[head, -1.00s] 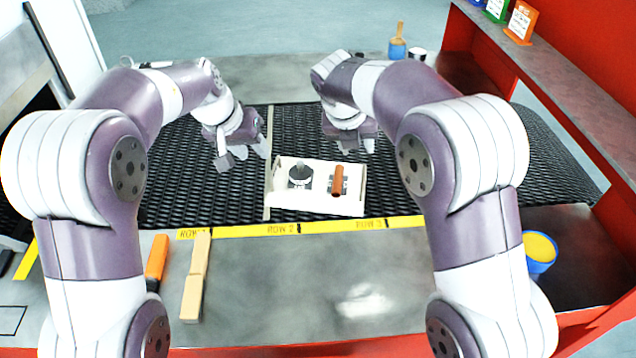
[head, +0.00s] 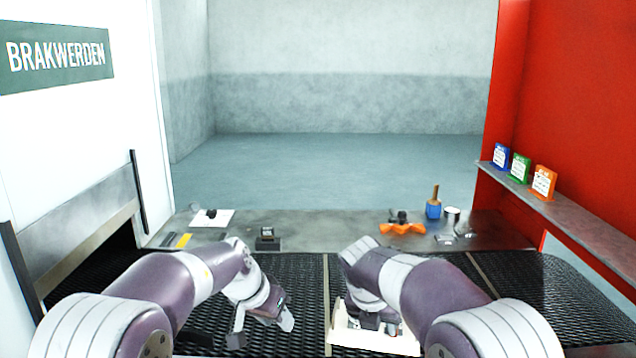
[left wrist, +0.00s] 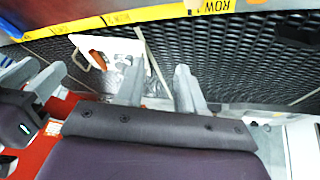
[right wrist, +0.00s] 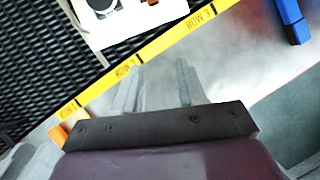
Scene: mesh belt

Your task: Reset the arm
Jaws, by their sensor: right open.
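My left gripper (head: 262,330) hangs over the black mesh belt (head: 300,275) in the head view, left of the white tray (head: 345,338). In the left wrist view its two fingers (left wrist: 158,88) stand apart with nothing between them. My right gripper (head: 381,320) is in front of the tray in the head view, with my right arm covering part of the tray. In the right wrist view its fingers (right wrist: 158,88) are apart and empty. The tray also shows beyond the fingers in the left wrist view (left wrist: 98,48) and at the top of the right wrist view (right wrist: 88,38).
Behind the belt, a grey counter holds a blue pot (head: 433,210) with a brush, an orange object (head: 402,229) and a small dark block (head: 267,239). Blue, green and orange cards stand on the right shelf (head: 570,208). A white wall panel (head: 85,140) bounds the left.

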